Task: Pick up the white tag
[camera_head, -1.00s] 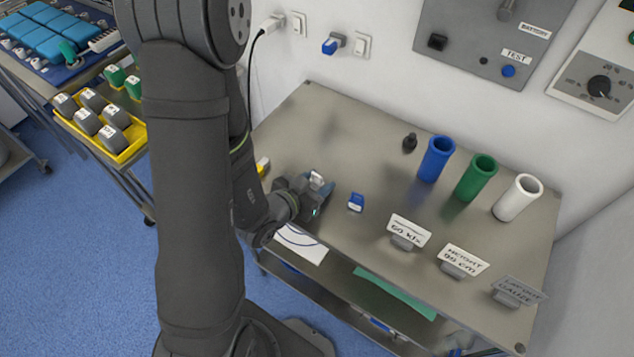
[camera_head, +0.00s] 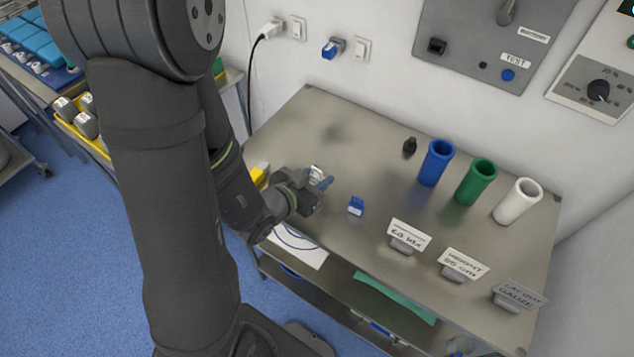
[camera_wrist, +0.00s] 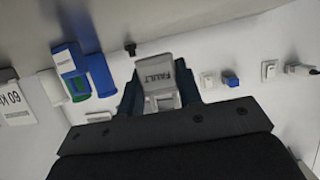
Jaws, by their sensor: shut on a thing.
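The white tag (camera_wrist: 158,84) is between my gripper's two fingers in the wrist view. It reads "FAULT", and its lower part is hidden behind the gripper body. My gripper (camera_head: 322,180) is shut on the tag. In the head view the tag (camera_head: 316,172) shows as a small white piece between the fingers, over the left part of the metal table (camera_head: 335,155). The gripper looks raised above the table top.
A blue tag (camera_head: 356,206) stands just right of my gripper, and a yellow one (camera_head: 259,174) is to its left. Blue (camera_head: 436,163), green (camera_head: 476,182) and white (camera_head: 518,201) cups stand at the right. Several sign cards line the front edge.

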